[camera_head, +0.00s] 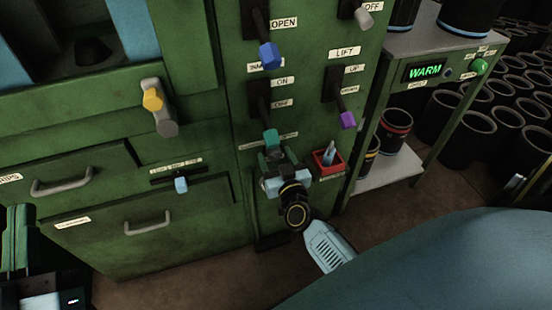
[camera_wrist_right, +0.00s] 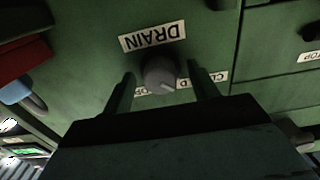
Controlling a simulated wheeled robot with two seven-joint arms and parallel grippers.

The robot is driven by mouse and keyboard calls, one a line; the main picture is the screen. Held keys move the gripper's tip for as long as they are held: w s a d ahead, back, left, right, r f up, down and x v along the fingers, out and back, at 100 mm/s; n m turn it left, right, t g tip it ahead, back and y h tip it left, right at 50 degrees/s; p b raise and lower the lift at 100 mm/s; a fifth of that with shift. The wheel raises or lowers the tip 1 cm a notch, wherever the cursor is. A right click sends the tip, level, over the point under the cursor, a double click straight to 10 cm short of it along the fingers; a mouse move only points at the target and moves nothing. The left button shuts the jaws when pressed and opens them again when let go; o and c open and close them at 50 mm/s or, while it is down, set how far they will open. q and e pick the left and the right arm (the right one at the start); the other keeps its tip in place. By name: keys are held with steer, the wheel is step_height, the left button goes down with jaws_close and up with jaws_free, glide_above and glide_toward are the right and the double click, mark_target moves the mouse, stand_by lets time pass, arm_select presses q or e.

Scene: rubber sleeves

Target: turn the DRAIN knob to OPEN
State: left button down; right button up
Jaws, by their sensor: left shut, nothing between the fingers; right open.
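The DRAIN knob (camera_wrist_right: 160,73) is a small round grey knob on the green cabinet front, with a pale mark toward its lower right in the right wrist view. The DRAIN label (camera_wrist_right: 152,37) appears upside down there; the OPEN and CLOSED labels are partly hidden by my gripper. My right gripper (camera_wrist_right: 164,90) is open, with one finger on each side of the knob; contact cannot be told. In the head view my right gripper (camera_head: 272,170) is against the lower cabinet and hides the knob. My left gripper (camera_head: 20,220) is shut and empty at the lower left.
Blue (camera_head: 269,55), purple (camera_head: 347,120) and teal (camera_head: 271,138) levers stick out above my right gripper. A red holder (camera_head: 328,162) is close on its right. Drawer handles (camera_head: 62,182) protrude at left. A WARM bench (camera_head: 445,45) stands right.

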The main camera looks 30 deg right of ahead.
arm_select(q)
steer(key=shift+s+r, duration=0.15)
steer(key=shift+r, duration=0.15)
arm_select(e)
steer(key=shift+w, duration=0.2)
steer(key=shift+c, duration=0.5)
steer(key=c, duration=0.9)
